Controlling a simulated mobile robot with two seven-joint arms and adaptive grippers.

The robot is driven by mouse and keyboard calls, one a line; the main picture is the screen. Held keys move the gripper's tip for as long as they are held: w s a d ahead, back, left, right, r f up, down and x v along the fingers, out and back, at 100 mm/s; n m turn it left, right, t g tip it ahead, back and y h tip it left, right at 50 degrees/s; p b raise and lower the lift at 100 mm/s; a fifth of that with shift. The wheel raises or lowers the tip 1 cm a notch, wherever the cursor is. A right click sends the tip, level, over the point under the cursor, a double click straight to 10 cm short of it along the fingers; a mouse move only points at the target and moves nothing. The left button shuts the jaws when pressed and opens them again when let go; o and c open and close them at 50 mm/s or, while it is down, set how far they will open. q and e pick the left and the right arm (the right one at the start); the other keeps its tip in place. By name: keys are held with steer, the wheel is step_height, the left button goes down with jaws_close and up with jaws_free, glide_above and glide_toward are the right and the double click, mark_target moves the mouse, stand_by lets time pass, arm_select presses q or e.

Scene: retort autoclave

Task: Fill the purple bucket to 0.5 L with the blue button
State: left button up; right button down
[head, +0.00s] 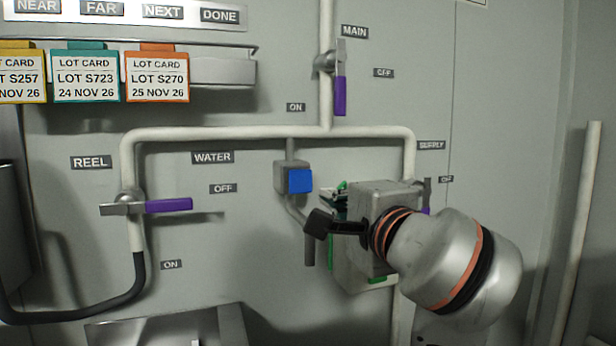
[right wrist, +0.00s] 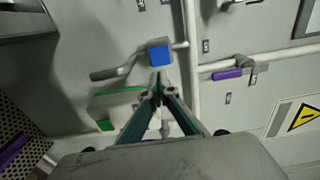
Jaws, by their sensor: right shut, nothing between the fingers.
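The blue button (head: 299,181) sits on a small grey valve box on the wall, below the WATER pipe. A grey spout (head: 309,250) bends down from that box. My right gripper (head: 335,192) is just right of the button, apart from it in the picture. In the right wrist view the blue button (right wrist: 159,54) is just beyond the tips of my right gripper (right wrist: 157,88), whose green fingers are closed together and empty. I cannot tell whether the tips touch it. No purple bucket can be made out for certain. My left gripper is out of view.
Purple-handled valves for MAIN (head: 340,95) and REEL (head: 168,205) are on the pipes; the SUPPLY handle (head: 426,211) is partly hidden by my arm. Lot cards (head: 157,76) hang upper left.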

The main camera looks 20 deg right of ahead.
steer(key=b, duration=0.2)
glide_toward(301, 183)
steer(key=w, duration=0.5)
steer(key=shift+w, duration=0.4)
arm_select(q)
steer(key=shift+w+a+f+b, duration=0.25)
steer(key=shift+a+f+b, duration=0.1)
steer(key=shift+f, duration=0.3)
arm_select(e)
steer(key=shift+w, duration=0.55)
